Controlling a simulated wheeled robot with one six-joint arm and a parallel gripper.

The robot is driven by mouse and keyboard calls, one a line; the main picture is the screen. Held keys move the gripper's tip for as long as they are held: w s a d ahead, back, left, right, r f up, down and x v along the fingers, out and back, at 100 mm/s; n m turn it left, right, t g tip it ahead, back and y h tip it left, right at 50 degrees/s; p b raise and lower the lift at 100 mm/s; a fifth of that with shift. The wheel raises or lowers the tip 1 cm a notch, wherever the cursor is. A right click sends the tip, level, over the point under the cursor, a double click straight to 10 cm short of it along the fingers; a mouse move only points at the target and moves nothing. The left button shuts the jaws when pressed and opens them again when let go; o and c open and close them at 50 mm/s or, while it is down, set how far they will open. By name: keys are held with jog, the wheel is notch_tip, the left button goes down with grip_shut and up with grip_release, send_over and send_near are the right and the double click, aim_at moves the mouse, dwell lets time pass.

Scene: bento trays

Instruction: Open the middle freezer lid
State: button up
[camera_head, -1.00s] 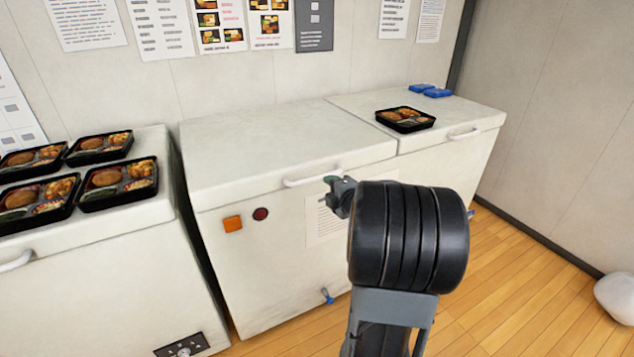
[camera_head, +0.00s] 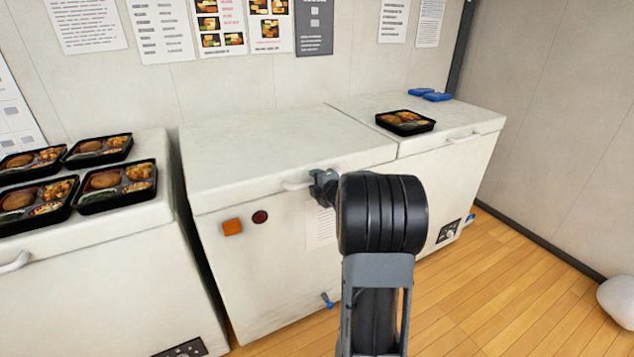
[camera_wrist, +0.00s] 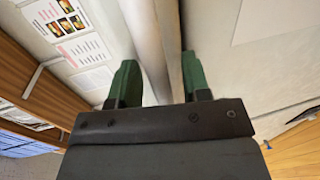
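The middle freezer (camera_head: 265,245) is a white chest with its lid (camera_head: 270,150) shut flat. A white bar handle (camera_head: 295,185) runs along the lid's front edge. My gripper (camera_head: 318,176) is at the right end of this handle, and my arm hides that end. In the wrist view, the green fingers of my gripper (camera_wrist: 159,82) are spread apart. A pale bar (camera_wrist: 152,45), apparently the handle, runs between them. I cannot tell whether either finger touches it.
A left freezer (camera_head: 120,270) carries several filled bento trays (camera_head: 118,186). A right freezer (camera_head: 455,170) carries one bento tray (camera_head: 405,122) and blue packs (camera_head: 437,97). The middle lid is bare. Wooden floor (camera_head: 520,290) lies open at the right.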

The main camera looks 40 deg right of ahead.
grip_shut()
dwell(0.3)
